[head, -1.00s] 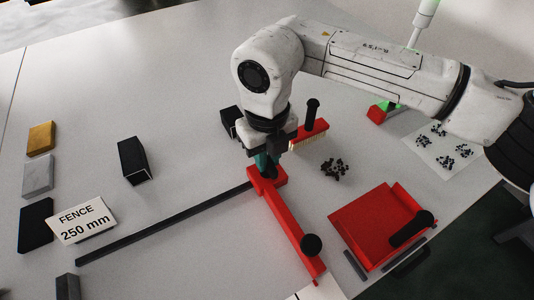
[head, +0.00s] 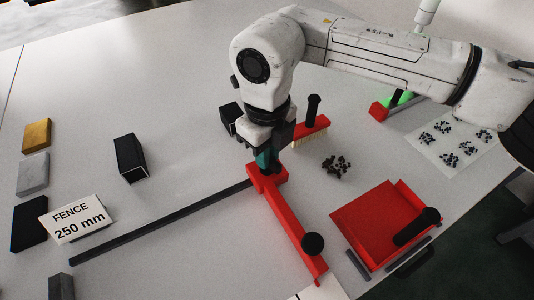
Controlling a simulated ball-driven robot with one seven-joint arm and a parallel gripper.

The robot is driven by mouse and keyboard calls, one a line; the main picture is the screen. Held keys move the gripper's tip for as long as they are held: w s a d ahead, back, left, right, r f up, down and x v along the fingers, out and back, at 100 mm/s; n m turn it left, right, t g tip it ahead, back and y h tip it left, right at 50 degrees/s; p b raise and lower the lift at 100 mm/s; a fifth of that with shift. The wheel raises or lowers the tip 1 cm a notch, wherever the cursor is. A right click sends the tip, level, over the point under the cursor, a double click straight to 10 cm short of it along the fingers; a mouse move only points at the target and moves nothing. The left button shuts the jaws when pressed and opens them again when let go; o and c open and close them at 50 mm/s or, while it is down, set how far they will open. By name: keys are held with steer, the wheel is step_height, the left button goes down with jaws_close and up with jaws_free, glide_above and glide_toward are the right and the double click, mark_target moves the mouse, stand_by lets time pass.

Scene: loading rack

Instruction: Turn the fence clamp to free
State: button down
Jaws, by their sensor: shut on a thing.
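The red fence (head: 292,227) lies at the end of a dark rail (head: 165,226), with a black round knob (head: 313,243) on its long arm. Its red head (head: 258,180) sits at the rail's right end. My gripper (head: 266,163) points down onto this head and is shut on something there. The clamp itself is mostly hidden by the gripper, so its setting cannot be told. A white card (head: 78,219) reads "FENCE 250 mm".
A red dustpan (head: 375,222) with a black handle lies to the right. Gold (head: 37,135), grey (head: 33,174) and black (head: 30,223) blocks stand at the left.

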steer(key=n+b, duration=0.1)
steer(key=n, duration=0.2)
steer(key=shift+n, duration=0.4)
steer(key=n+b, duration=0.1)
steer(key=n, duration=0.2)
steer(key=shift+n+b, duration=0.3)
steer(key=n, duration=0.3)
steer(key=shift+n+b, duration=0.3)
steer(key=shift+b, duration=0.05)
steer(key=shift+n, duration=1.8)
steer(key=c, duration=1.1)
jaws_free()
